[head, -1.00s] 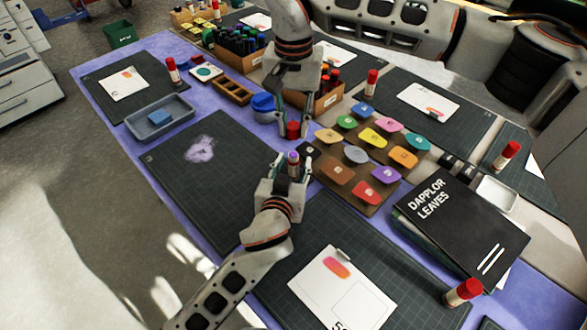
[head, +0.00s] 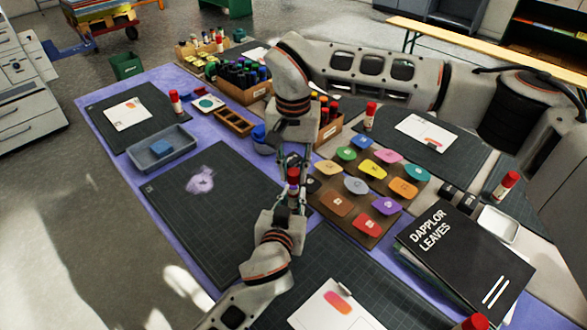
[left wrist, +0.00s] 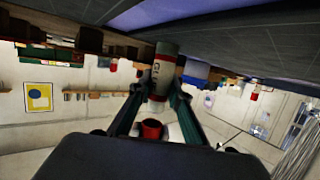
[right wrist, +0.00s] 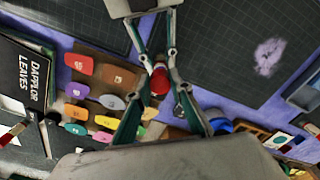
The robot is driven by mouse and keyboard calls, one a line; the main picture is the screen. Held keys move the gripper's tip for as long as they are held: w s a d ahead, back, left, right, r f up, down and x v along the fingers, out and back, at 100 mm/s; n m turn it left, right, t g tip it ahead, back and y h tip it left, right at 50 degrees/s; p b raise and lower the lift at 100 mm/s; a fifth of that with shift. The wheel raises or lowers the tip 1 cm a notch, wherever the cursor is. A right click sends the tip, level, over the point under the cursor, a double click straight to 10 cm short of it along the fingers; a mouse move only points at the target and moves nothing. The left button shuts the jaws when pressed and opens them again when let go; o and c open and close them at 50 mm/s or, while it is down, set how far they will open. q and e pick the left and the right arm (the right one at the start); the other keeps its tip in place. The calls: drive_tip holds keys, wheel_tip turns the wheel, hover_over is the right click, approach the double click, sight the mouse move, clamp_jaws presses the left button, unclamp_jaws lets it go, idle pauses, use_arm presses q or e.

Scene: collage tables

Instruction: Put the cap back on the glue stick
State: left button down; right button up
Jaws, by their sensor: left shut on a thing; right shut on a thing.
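My left gripper (head: 290,207) is shut on the glue stick (left wrist: 164,72), whose printed label shows in the upside-down left wrist view. My right gripper (head: 293,163) is shut on the red cap (head: 293,175) directly above the left gripper. The left wrist view shows the cap (left wrist: 152,130) with its dark open end facing the stick. A small gap seems to show between them there, and the cap looks slightly off to one side. In the right wrist view the cap (right wrist: 159,83) sits between my right fingers. The stick's top is mostly hidden in the head view.
A brown board (head: 335,228) with several coloured swatches lies right of the grippers. A black book (head: 455,243) is farther right. A blue-grey tray (head: 142,158) stands left, and the dark cutting mat (head: 215,225) between is largely clear. Other capped glue sticks (head: 371,110) stand around.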

drive_tip(key=shift+f, duration=0.45)
drive_tip(key=shift+f, duration=0.95)
drive_tip(key=shift+f, duration=0.55)
idle(0.3)
drive_tip(key=o, duration=0.7)
drive_tip(key=shift+o, duration=0.2)
drive_tip(key=shift+r, duration=0.1)
wheel_tip(320, 180, up, 12)
drive_tip(key=shift+f, duration=0.1)
